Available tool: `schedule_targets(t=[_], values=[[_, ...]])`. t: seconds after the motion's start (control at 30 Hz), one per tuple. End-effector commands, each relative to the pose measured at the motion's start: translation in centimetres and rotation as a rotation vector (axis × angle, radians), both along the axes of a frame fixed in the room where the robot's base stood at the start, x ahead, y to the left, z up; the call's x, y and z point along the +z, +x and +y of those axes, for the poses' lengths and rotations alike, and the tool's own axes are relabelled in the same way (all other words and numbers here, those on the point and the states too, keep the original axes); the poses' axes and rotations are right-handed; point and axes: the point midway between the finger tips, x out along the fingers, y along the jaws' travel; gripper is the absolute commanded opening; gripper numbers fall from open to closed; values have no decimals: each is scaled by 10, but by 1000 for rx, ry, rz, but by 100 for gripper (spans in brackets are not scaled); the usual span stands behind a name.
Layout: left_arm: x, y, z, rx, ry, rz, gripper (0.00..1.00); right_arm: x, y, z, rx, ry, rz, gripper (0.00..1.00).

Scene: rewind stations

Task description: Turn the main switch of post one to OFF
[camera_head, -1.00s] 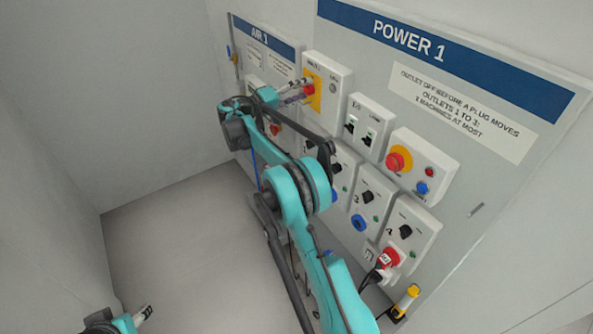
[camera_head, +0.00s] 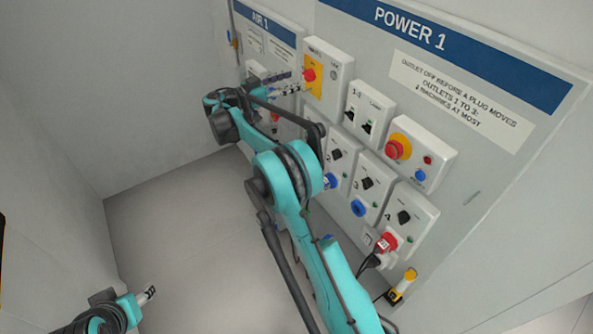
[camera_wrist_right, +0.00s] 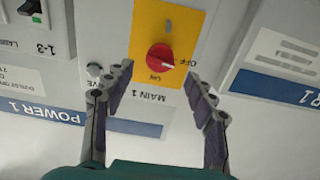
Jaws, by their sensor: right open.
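The main switch of post one is a red rotary knob (camera_head: 309,75) on a yellow plate, in a white box labelled MAIN 1. It also shows upside down in the right wrist view (camera_wrist_right: 160,57), with ON and OFF printed beside it.
Right of the switch are a white 1-3 switch box (camera_head: 368,112) and a red emergency button (camera_head: 398,147). Outlet boxes are below, one with a red plug (camera_head: 387,242). The AIR 1 panel (camera_head: 262,22) is at the left. The floor (camera_head: 165,210) left of my arm is clear.

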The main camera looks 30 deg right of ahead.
Motion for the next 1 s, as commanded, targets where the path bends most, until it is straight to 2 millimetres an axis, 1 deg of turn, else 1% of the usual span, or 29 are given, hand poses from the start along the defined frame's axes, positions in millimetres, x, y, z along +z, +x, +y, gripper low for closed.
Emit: schedule_targets(t=[0.03,0.13,0.3,0.57,0.77,1.0], values=[[0,0,0,0,0,0,51,0,0,12,5,0,1,56],[0,0,0,0,0,0,51,0,-2,33,4,0,1,56],[-19,0,0,0,0,0,51,-12,-20,28,42,96,113,56],[-41,0,0,0,0,0,51,-32,-53,29,132,240,279,56],[-58,0,0,0,0,0,51,-51,-82,35,217,341,392,56],[-77,0,0,0,0,0,51,-78,-120,48,336,447,511,56]])
